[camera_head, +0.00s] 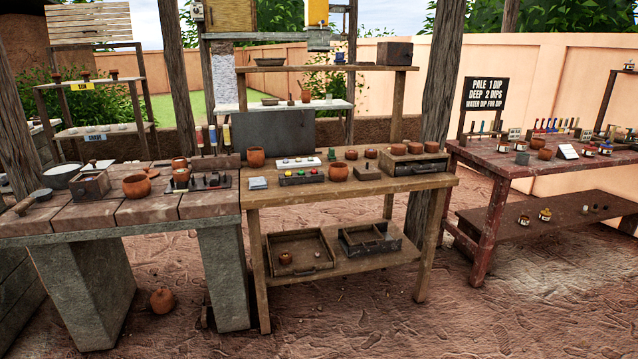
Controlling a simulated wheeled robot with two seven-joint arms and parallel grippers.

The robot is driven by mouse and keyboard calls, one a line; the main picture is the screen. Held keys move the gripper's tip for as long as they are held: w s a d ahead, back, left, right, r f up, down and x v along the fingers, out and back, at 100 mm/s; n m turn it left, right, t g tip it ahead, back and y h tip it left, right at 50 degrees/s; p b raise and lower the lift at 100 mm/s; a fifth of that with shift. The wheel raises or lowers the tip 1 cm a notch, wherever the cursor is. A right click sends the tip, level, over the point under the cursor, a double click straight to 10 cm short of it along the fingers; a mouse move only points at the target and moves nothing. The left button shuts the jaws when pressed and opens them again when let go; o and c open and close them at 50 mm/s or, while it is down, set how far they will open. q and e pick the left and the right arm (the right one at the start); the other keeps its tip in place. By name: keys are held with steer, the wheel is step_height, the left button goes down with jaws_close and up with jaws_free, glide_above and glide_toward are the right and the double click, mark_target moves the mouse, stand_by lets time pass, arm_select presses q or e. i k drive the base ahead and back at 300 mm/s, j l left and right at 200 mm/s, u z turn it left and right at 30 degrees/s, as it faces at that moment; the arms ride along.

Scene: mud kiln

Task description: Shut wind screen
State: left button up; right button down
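No part is labelled as the wind screen, and I cannot tell which panel it is. A slatted wooden panel (89,22) stands tilted above the drying rack (95,84) at the upper left. A flat grey panel (273,138) stands upright behind the middle wooden table (345,188). Neither of my grippers shows in the head view.
A stone-legged bench (160,208) with pots stands at the left, against the middle table. A red-brown table (560,172) with a black sign (486,94) stands at the right. Wooden posts (436,90) rise behind. The front ground is mostly clear.

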mark_target(280, 133)
steer(key=i+l+z, duration=0.1)
steer(key=i+z, duration=0.15)
steer(key=i, duration=1.2)
